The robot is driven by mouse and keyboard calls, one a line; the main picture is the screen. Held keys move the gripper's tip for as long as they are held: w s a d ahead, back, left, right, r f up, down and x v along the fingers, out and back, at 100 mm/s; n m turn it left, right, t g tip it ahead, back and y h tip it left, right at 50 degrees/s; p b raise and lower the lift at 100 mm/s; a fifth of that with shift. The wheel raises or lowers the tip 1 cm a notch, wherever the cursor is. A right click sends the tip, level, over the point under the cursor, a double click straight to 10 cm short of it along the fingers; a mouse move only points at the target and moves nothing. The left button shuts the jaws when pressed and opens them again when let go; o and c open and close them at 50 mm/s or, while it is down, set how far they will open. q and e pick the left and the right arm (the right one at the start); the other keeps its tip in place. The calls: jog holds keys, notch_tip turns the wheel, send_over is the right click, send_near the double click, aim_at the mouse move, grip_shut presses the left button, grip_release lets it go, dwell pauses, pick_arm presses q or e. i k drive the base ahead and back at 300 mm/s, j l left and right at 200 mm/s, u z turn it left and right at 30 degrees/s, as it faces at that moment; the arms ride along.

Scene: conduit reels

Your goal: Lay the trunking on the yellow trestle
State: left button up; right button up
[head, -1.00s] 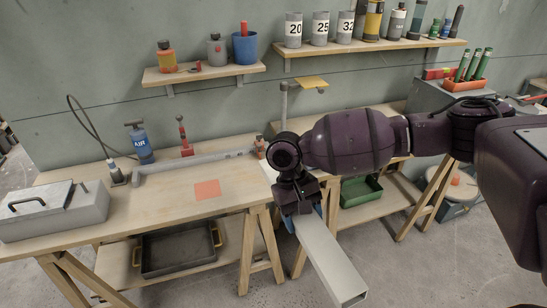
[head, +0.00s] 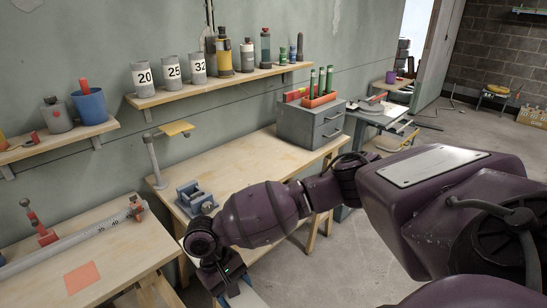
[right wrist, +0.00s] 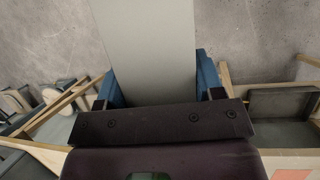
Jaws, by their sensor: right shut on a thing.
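The trunking is a long pale grey length; its near part (head: 246,297) shows at the bottom edge of the head view, and the rest is cut off. My right gripper (head: 232,284) is shut on it, low in front of the benches. In the right wrist view the trunking (right wrist: 150,40) runs up out of frame between the blue fingers of the right gripper (right wrist: 158,88), above bare floor. I cannot make out a yellow trestle for certain in either view. My left gripper is not in view.
A wooden bench (head: 255,158) holds a grey drawer cabinet (head: 312,122) and a blue-grey fixture (head: 195,198). A post with a small yellow plate (head: 177,128) rises behind it. A far stool (head: 496,91) stands at the right. Open floor (head: 455,135) lies at the right.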

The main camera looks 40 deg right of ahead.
aim_at(260, 166)
jog(key=i+l+z, duration=0.1)
jog(key=l+z, duration=0.2)
jog(key=i+l+z, duration=0.1)
jog(key=l+z, duration=0.2)
jog(key=i+l+z, duration=0.2)
jog(key=z, duration=0.25)
jog(key=i+l+z, duration=0.2)
jog(key=z, duration=0.25)
jog(key=i+l+u, duration=0.6)
jog(key=l+u, duration=0.15)
jog(key=u, duration=0.2)
jog(key=l+u, duration=0.25)
jog(key=u, duration=0.2)
jog(key=l+u, duration=0.6)
jog(key=u, duration=0.25)
jog(key=l+u, duration=0.25)
jog(key=u, duration=0.2)
